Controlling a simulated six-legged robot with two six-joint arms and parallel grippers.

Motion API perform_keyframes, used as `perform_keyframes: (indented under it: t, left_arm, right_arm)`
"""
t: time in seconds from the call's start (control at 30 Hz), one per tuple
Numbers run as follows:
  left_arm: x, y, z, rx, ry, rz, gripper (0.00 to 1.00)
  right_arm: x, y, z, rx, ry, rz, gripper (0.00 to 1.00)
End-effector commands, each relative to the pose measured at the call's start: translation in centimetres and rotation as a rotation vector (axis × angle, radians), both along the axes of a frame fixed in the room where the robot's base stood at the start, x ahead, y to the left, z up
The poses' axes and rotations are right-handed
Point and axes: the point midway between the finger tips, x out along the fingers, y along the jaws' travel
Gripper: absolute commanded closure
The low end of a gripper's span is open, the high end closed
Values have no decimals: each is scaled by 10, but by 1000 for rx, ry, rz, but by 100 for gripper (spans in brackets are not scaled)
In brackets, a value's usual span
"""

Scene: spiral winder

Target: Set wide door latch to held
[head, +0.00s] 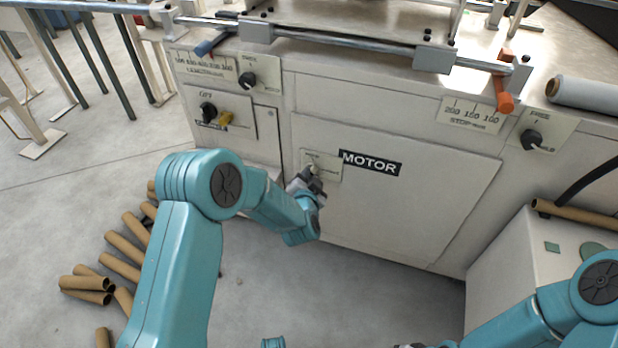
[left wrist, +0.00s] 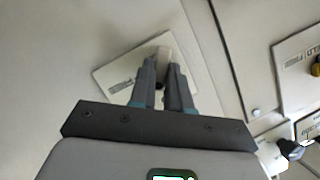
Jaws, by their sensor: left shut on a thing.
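The wide door (head: 400,185) with the MOTOR label is flat in the cabinet front. Its latch sits on a small pale plate (head: 328,167) at the door's upper left; the plate also shows in the left wrist view (left wrist: 118,75).
Another black knob (head: 531,140) is at the right. Cardboard tubes (head: 122,250) lie on the floor at left. A pale box (head: 525,260) stands at the right.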

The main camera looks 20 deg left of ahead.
Motion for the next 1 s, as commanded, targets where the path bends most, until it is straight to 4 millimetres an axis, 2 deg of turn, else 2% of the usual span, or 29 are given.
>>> perform_keyframes:
  t: [0.27, 0.6, 1.0]
  left_arm:
    - [0, 3, 0, -194, 5, 1, 100]
    - [1, 6, 0, -456, 13, 0, 100]
    - [1, 7, 2, -628, 20, -2, 100]
  right_arm:
    - [1, -1, -7, -1, -2, -5, 100]
    - [5, -5, -25, -4, -8, -19, 100]
    - [19, -7, -42, -12, -55, -24, 100]
